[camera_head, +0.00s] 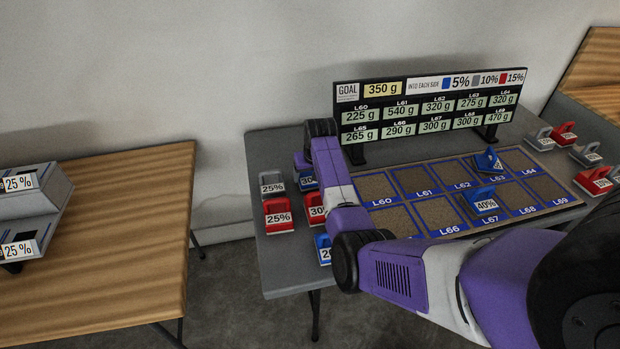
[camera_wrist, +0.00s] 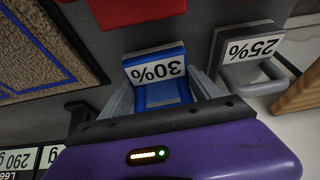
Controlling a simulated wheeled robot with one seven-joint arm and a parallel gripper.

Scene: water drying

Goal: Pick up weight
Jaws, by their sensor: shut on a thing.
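Several handled weights with percent labels stand at the left end of the grey table (camera_head: 275,288). A blue weight marked 30% (camera_wrist: 157,72) is between the fingers of my gripper (camera_wrist: 165,98) in the wrist view, and the fingers are shut on it. A red weight (camera_wrist: 130,8) lies on the other side at the top of the wrist view. I cannot tell whether the blue weight is lifted.
A display board (camera_head: 430,104) stands behind a marked mat (camera_head: 405,162) of squares, with blue weights on L63 and L67. A red 25% weight (camera_head: 278,214) is at the left. More weights are at the right end. A wooden table (camera_head: 110,230) stands apart.

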